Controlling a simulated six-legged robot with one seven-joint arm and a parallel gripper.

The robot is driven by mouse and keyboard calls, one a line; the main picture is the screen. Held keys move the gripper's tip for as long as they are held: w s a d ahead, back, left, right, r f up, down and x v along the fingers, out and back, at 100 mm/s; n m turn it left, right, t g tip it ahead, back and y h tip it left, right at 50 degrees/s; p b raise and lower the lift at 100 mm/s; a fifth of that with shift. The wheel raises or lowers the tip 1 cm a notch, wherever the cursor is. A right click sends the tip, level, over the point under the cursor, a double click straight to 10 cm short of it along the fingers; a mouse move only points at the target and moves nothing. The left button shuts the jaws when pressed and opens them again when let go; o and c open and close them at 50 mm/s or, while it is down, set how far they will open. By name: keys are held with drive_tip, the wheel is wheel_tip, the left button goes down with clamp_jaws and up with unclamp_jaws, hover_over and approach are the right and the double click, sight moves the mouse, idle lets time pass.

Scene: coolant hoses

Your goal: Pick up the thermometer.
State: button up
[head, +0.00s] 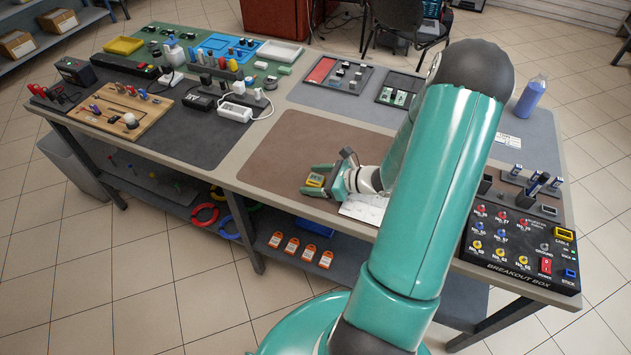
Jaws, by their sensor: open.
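A small yellow device with a dark face (315,180), which looks like the thermometer, lies on the brown mat (285,150) near the table's front edge. My gripper (313,181) is low over the mat and open, with its teal fingers on either side of the device. I cannot tell whether the fingers touch it. My teal arm comes in from the right and hides part of the mat and table behind it.
A white sheet (365,207) lies beside the gripper. A breakout box (520,245) stands at the right end, and a blue bottle (530,97) behind it. The left side holds a wooden board (125,112) and several tools. The brown mat is mostly clear left of the gripper.

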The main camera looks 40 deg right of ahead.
drive_tip(key=c, duration=1.1)
drive_tip(key=shift+r, duration=0.1)
